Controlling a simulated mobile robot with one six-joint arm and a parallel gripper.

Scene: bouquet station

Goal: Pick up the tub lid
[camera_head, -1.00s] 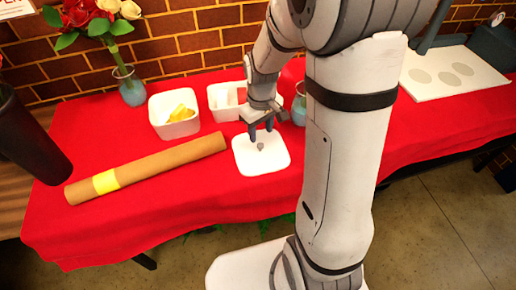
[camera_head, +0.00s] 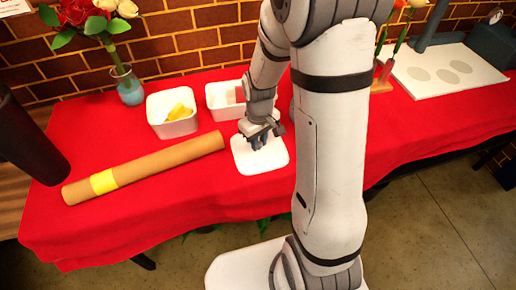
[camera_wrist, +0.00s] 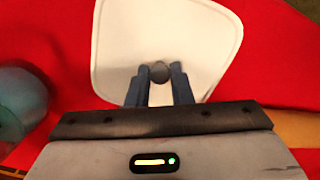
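The tub lid (camera_head: 262,163) is a white rounded square lying flat on the red cloth in front of the tubs. It has a small round grey knob at its middle. In the wrist view the lid (camera_wrist: 165,35) fills the upper middle, with its knob (camera_wrist: 158,72) between my two fingertips. My gripper (camera_head: 260,140) points down over the lid, and its fingers look closed against both sides of the knob. The wrist view shows the gripper (camera_wrist: 159,73) with no clear gap beside the knob. The lid appears to rest on the cloth.
A brown paper roll (camera_head: 150,165) with a yellow band lies left of the lid. A glass vase (camera_head: 128,90) holds flowers. The front cloth is clear.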

